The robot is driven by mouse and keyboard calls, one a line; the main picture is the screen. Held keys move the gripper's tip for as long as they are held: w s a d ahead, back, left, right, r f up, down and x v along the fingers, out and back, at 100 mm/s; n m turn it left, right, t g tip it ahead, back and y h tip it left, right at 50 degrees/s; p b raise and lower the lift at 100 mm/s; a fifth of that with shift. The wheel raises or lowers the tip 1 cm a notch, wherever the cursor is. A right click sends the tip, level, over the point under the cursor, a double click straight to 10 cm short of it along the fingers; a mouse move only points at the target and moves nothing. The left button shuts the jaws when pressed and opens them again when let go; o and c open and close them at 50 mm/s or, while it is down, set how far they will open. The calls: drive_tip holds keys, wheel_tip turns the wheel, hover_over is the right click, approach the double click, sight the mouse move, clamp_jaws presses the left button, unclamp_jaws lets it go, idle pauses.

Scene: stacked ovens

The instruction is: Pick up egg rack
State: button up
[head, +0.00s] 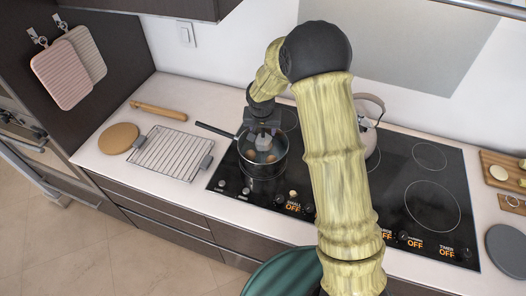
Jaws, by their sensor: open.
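A dark pot (265,170) with a long handle stands on the left part of the black cooktop. Several brownish eggs (252,155) show inside it. A rack holding these eggs cannot be made out clearly; the gripper and pot wall hide part of the inside. My gripper (263,146) points down over the pot's opening, close to the eggs. It is open; whether it touches anything in the pot is too small to tell. A flat wire rack (170,153) with grey end pieces lies on the counter left of the pot.
A round wooden board (118,138) and a rolling pin (158,111) lie beside the wire rack. A kettle (369,125) stands behind my arm on the cooktop (432,205). A cutting board (499,177) is at far right. The right burners are clear.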

drive_tip(key=c, duration=0.6)
drive_tip(key=shift+s+a, duration=0.1)
clamp_jaws()
drive_tip(key=shift+r, duration=0.15)
wheel_tip(320, 180, up, 18)
drive_tip(key=b, duration=0.3)
